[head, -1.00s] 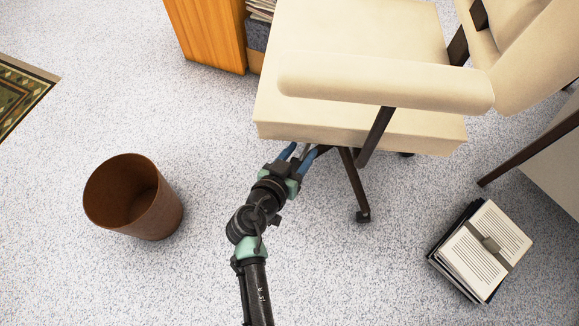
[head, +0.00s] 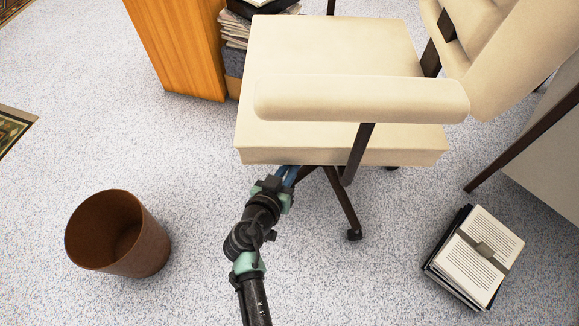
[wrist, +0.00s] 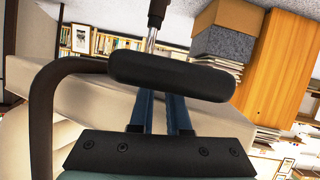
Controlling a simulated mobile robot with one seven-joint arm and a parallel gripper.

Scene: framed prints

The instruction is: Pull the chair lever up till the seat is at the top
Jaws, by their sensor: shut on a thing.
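The cream office chair's seat (head: 340,45) is in the upper middle of the head view, with one padded armrest over it. My gripper (head: 288,173) is at the seat's near lower edge, its blue fingers partly hidden under the seat. In the wrist view, the chair lever (wrist: 170,76) is a black rounded paddle on a thin metal rod. My gripper's two blue fingers (wrist: 162,108) reach up to the paddle and are shut on it; the paddle hides their tips. The lever is hidden in the head view.
A brown waste bin (head: 117,235) stands on the left of the carpet. A strapped stack of papers (head: 478,255) lies at the right. A wooden cabinet (head: 180,45) stands behind the chair. The chair's caster leg (head: 343,205) is close to the right of my gripper.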

